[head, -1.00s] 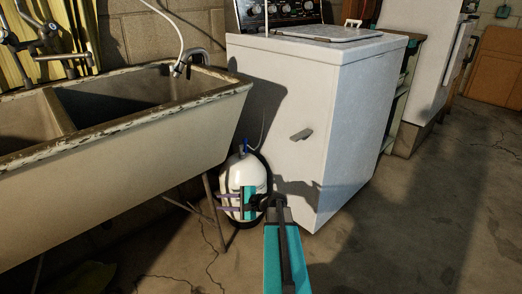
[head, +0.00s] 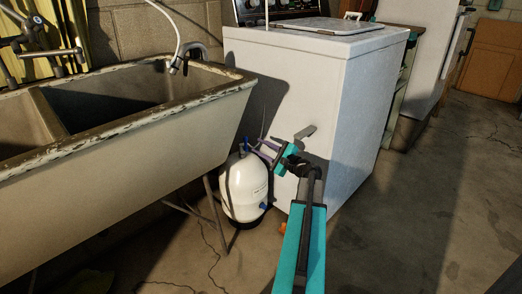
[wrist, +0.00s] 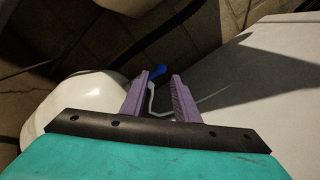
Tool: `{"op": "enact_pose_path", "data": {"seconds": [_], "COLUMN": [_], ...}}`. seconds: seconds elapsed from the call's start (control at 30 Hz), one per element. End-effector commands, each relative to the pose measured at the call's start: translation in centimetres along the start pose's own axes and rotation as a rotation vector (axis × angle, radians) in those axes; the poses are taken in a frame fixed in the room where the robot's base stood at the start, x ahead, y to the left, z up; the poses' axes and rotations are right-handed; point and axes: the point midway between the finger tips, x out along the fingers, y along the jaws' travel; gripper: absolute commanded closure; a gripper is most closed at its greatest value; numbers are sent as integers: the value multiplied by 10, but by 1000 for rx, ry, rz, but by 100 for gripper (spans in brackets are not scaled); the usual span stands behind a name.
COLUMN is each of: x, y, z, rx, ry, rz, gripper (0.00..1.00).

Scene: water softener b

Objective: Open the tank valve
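The white tank (head: 243,192) stands on the floor between the sink and the white washer. Its small blue valve handle (head: 243,147) is at the top; in the wrist view the blue handle (wrist: 157,72) shows just beyond the gap between the fingertips. My gripper (head: 258,144), with purple fingers and a teal body, is just right of the tank's top, pointing toward the handle. It is open, with the fingers (wrist: 160,76) apart and nothing gripped. A thin pale tube shows between the fingers in the wrist view. I cannot tell if a finger touches the handle.
The white washer (head: 335,120) stands close on the right, close behind my gripper in the picture. The sink (head: 150,140) overhangs on the left, its metal legs (head: 213,208) beside the tank. The floor (head: 420,220) at right is open.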

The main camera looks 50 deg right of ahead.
Motion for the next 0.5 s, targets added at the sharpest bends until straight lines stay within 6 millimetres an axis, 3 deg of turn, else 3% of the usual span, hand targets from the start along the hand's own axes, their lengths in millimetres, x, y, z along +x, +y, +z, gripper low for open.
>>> {"op": "enact_pose_path", "data": {"seconds": [0.27, 0.5], "x": [0, 18], "y": [-5, -6], "z": [-6, -8], "rx": [-1, -1], "ry": [8, 9], "rz": [-7, -8], "gripper": [72, 72]}}
